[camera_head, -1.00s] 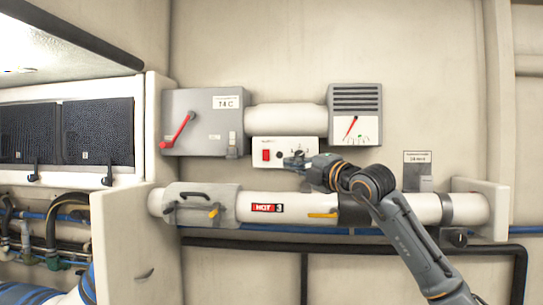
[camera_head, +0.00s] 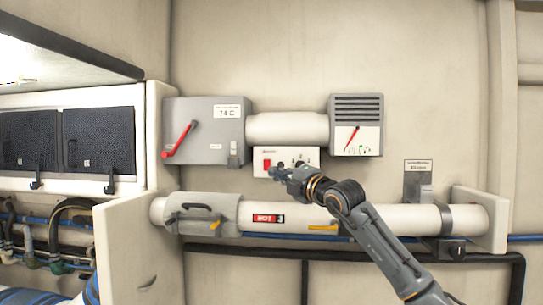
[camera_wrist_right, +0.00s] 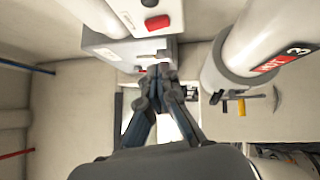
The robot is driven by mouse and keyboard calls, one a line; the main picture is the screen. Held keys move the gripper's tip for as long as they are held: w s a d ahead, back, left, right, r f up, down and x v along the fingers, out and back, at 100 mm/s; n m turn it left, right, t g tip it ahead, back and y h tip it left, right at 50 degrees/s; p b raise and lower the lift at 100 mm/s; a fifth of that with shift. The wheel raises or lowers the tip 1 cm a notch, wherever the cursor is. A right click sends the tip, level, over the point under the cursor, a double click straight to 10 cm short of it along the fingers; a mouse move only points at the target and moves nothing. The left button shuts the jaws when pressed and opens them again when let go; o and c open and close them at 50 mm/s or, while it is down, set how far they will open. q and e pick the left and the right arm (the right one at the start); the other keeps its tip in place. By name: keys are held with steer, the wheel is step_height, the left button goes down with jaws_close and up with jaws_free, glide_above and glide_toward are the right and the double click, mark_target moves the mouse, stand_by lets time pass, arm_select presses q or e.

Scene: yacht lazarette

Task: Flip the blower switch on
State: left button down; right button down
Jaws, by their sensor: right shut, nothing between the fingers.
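The white switch panel (camera_head: 293,154) is on the wall between the grey box and the vent unit, below the white duct. Its red rocker switch (camera_head: 267,163) is at the panel's left end; it also shows in the right wrist view (camera_wrist_right: 157,23). My right gripper (camera_head: 274,172) is shut and empty, its tips just below and right of the red switch in the head view. The tips (camera_wrist_right: 159,70) appear apart from the switch in the right wrist view. I cannot tell the switch's position. My left gripper is not in view.
A grey box (camera_head: 205,130) with a red lever (camera_head: 178,140) is left of the panel. A vent unit (camera_head: 356,125) with a dial is to the right. A large white pipe (camera_head: 380,218) with a clamp and yellow handle (camera_head: 216,226) runs below.

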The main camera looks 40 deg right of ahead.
mark_target(267, 165)
steer(key=shift+w+d+r+p, duration=0.25)
steer(key=shift+w+d+p, duration=0.3)
steer(key=shift+w+p, duration=0.4)
steer(key=shift+w+d+r+p, duration=0.2)
steer(key=shift+w+d+p, duration=0.3)
steer(key=shift+w+p, duration=0.45)
steer(key=shift+w+d+r+p, duration=0.25)
steer(key=shift+w+d+p, duration=0.3)
steer(key=shift+w+p, duration=0.4)
steer(key=shift+w, duration=0.1)
steer(key=shift+f, duration=0.1)
